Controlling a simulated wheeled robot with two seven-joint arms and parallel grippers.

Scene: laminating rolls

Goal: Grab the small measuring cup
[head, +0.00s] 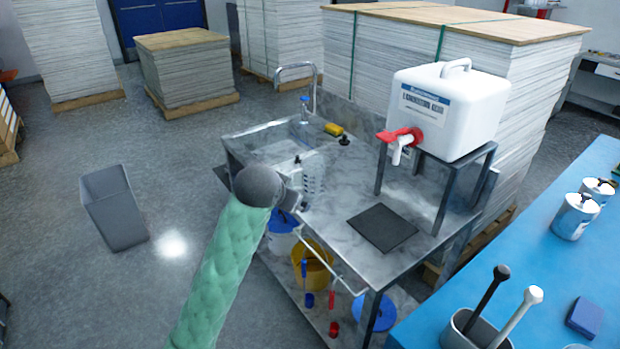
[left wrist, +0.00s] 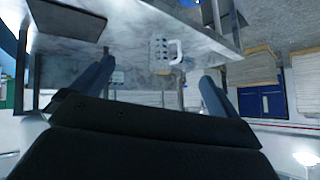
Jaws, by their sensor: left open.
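A clear measuring cup with dark graduation marks (head: 314,176) stands on the metal sink bench, partly behind my left gripper in the head view. In the left wrist view a pale marked cup with a side handle (left wrist: 160,50) shows ahead, between the directions of the two fingers. My left gripper (head: 302,187) is open beside the cup, over the front edge of the bench. In the left wrist view its fingers (left wrist: 155,84) are spread with nothing visible held between them. I cannot tell the exact gap to the cup. My right gripper is out of view.
The metal bench (head: 345,186) holds a yellow sponge (head: 334,129), a tap (head: 314,85) and a dark mat (head: 382,228). A white water canister (head: 450,108) stands on a raised frame at right. Buckets sit underneath. A blue table (head: 540,260) is at far right.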

